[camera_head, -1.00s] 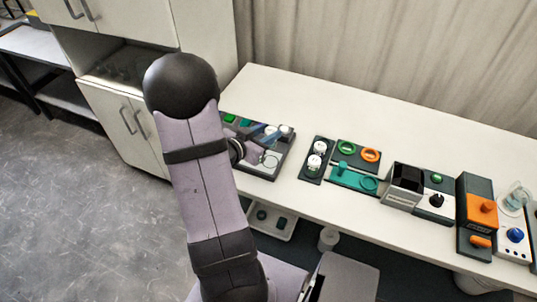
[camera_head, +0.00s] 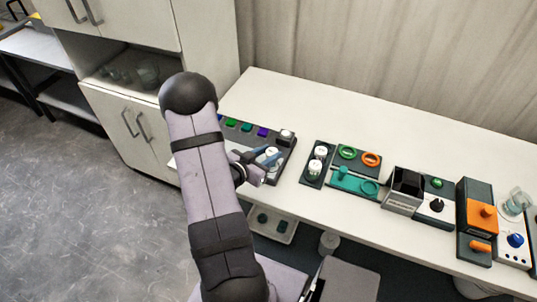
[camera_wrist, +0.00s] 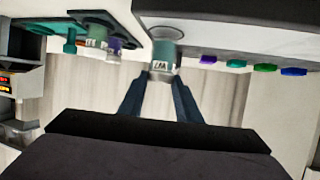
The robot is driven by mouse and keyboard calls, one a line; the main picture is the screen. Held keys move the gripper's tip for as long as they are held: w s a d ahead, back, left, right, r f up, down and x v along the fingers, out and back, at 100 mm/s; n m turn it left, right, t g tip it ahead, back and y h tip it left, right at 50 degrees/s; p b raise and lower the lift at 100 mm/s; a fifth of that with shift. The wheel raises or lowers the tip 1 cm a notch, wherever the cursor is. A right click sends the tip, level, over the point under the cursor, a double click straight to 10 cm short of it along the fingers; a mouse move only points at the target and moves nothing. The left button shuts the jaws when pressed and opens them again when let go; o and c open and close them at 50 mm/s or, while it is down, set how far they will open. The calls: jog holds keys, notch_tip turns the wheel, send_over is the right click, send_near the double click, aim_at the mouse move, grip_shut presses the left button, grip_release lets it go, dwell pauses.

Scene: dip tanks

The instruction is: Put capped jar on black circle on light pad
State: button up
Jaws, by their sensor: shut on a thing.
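My gripper (camera_head: 270,160) is over the front right part of a dark tray (camera_head: 283,170) at the table's left end. In the wrist view my gripper (camera_wrist: 160,82) is shut on the capped jar (camera_wrist: 164,52), a pale green labelled jar with its cap at the fingertips. The jar (camera_head: 271,152) shows white in the head view, partly behind my fingers. In the wrist view a dark-edged circle (camera_wrist: 166,32) on a light surface (camera_wrist: 215,22) lies just beyond the jar's far end. I cannot tell whether they touch.
Green and purple pieces (camera_head: 262,131) line the tray's back edge, and a small dark block with a pale top (camera_head: 286,135) is at its back right corner. To the right stand a two-jar rack (camera_head: 316,166), a ring board (camera_head: 348,170) and box-like devices (camera_head: 437,203).

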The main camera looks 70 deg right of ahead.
jog(key=shift+f, duration=0.35)
jog(key=shift+f, duration=0.1)
jog(key=o, duration=1.1)
jog(key=shift+c, duration=0.2)
jog(key=shift+r, duration=0.2)
jog(key=shift+w+a, duration=0.1)
jog(key=shift+a, duration=0.2)
jog(key=b+v, duration=0.2)
jog(key=v, duration=0.9)
jog(key=shift+a, duration=0.25)
